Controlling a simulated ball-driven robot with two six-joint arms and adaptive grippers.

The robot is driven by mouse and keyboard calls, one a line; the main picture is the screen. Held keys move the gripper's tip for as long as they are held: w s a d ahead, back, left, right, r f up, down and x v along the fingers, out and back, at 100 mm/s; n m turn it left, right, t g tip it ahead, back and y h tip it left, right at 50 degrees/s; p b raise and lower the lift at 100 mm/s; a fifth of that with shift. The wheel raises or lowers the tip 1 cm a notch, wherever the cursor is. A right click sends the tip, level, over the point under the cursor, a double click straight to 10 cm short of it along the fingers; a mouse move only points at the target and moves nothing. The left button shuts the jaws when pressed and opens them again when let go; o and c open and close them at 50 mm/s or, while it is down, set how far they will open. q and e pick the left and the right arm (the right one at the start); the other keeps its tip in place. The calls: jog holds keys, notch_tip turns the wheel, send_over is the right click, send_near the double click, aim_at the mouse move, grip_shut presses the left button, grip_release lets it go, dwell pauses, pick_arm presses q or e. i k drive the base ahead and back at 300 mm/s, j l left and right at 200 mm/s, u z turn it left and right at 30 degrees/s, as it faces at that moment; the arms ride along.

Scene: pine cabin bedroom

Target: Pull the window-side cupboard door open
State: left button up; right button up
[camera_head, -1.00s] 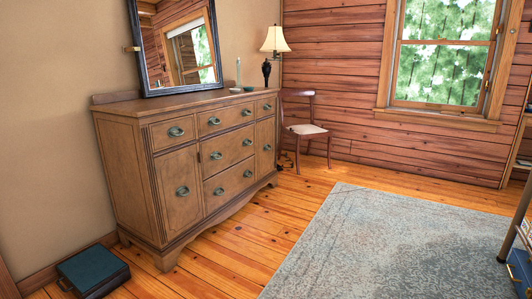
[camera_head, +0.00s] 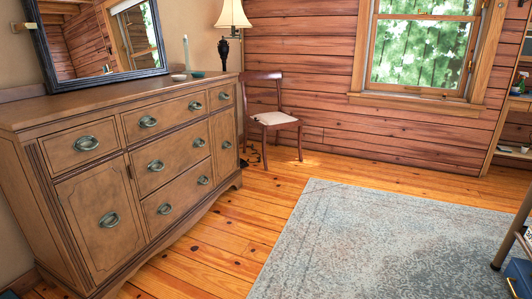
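A brown wooden sideboard (camera_head: 130,95) stands along the left wall. Its window-side cupboard door (camera_head: 225,143) is the narrow panel at the far right end, below a small drawer. Three wide drawers, all closed, lie between the doors. Neither of my grippers is in view.
A wooden chair (camera_head: 272,118) stands just beyond the sideboard's far end. A lamp (camera_head: 224,50) and mirror (camera_head: 100,40) are on top. A pale rug (camera_head: 385,240) covers the right floor. Bare planks (camera_head: 225,230) run before the sideboard. A furniture leg (camera_head: 510,235) stands at the right edge.

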aim_at(223, 131)
jog(key=i, duration=1.05)
jog(key=i+l, duration=0.15)
jog(key=i, duration=0.95)
jog(key=i+l+u, duration=0.1)
jog(key=i+u, duration=0.3)
jog(key=i+l+u, duration=0.25)
jog(key=i+u, duration=0.15)
jog(key=i+l+u, duration=1.05)
jog(key=l+u, duration=0.2)
jog(key=l, duration=0.15)
